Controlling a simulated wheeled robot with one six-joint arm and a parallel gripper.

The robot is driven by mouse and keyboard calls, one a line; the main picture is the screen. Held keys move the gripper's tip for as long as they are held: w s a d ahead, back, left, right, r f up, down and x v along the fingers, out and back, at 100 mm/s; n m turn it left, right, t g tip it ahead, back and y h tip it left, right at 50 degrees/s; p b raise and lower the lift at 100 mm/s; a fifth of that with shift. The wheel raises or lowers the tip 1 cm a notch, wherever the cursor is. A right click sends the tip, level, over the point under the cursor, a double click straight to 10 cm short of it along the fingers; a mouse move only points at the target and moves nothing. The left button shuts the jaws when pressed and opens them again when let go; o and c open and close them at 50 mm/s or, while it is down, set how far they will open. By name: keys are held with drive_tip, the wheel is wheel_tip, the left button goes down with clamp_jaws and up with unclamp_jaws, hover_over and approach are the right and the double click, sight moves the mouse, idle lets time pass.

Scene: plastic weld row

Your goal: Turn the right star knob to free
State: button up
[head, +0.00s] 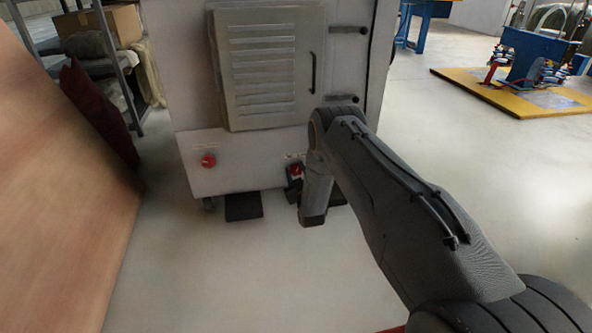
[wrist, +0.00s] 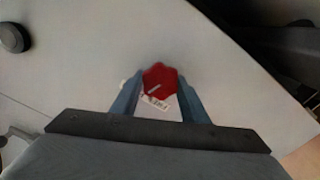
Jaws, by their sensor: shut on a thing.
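The right star knob (head: 297,170) is red and sits low on the front of the pale cabinet, partly hidden by my arm. In the wrist view the red star knob (wrist: 160,79) lies between the two blue fingers of my gripper (wrist: 161,84), which is shut on it. A short pale slanted mark shows on the knob's face. A small white label with dark print (wrist: 156,102) shows just below the knob; I cannot read it. A second red knob (head: 208,160) sits on the cabinet's lower left, clear of my gripper.
The cabinet (head: 235,180) has a louvred door (head: 270,70) with a dark handle. A dark flat block (head: 243,206) lies at its foot. A brown panel (head: 60,190) stands close on the left. The floor in front is clear. A blue machine on a yellow platform (head: 470,85) stands back right.

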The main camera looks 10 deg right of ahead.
drive_tip(key=n+p, duration=0.1)
drive_tip(key=n, duration=0.3)
drive_tip(key=shift+a+n, duration=0.1)
drive_tip(key=shift+n, duration=0.2)
drive_tip(key=n, duration=0.3)
drive_tip(key=shift+f+n+p, duration=0.15)
drive_tip(key=shift+n+p, duration=0.15)
drive_tip(key=shift+p, duration=0.1)
drive_tip(key=n, duration=0.4)
drive_tip(key=shift+p, duration=0.3)
drive_tip(key=shift+f+n, duration=0.1)
drive_tip(key=shift+n, duration=1.7)
drive_tip(key=o, duration=1.1)
drive_tip(key=shift+s+p, duration=1.75)
drive_tip(key=shift+s, duration=2.2)
